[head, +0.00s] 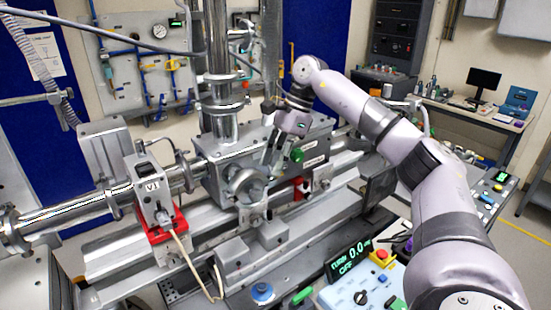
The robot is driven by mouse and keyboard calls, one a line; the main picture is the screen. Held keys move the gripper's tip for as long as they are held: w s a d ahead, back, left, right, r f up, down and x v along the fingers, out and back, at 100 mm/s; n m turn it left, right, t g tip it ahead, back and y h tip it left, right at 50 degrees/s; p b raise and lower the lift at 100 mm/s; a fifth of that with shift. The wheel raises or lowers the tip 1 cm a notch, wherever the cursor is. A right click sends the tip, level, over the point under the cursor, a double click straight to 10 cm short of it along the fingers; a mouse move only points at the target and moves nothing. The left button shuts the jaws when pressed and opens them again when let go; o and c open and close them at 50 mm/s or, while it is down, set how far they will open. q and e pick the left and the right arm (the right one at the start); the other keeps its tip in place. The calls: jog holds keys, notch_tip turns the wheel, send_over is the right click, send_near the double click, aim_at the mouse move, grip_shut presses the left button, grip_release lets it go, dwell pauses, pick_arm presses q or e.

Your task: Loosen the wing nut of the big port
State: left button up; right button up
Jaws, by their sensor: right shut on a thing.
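The big port (243,181) is a round metal flange on the front of the steel chamber (222,152), in the middle of the head view. My right arm reaches in from the right. My right gripper (268,165) points down at the upper right edge of the port. It is shut on the wing nut there; the fingers hide most of the nut, so its angle cannot be told. My left gripper is not in view.
A valve marked V1 (152,190) with a red base stands left of the chamber on the beam pipe (75,207). A control panel (365,290) with a lit display (350,257) is in front. A green knob (296,155) sits close right of my gripper.

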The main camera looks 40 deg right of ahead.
jog(key=shift+w+n+g+p, duration=0.1)
jog(key=shift+n+g+p, duration=0.2)
jog(key=shift+n+p, duration=0.35)
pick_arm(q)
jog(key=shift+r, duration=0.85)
pick_arm(e)
jog(key=o, duration=1.2)
jog(key=shift+c, duration=0.2)
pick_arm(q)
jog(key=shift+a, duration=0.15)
pick_arm(e)
jog(key=shift+r, duration=0.1)
jog(key=w+v, duration=0.1)
jog(key=v, duration=1)
jog(key=shift+s+d+r, duration=0.3)
jog(key=shift+s+r, duration=0.05)
jog(key=shift+s, duration=0.15)
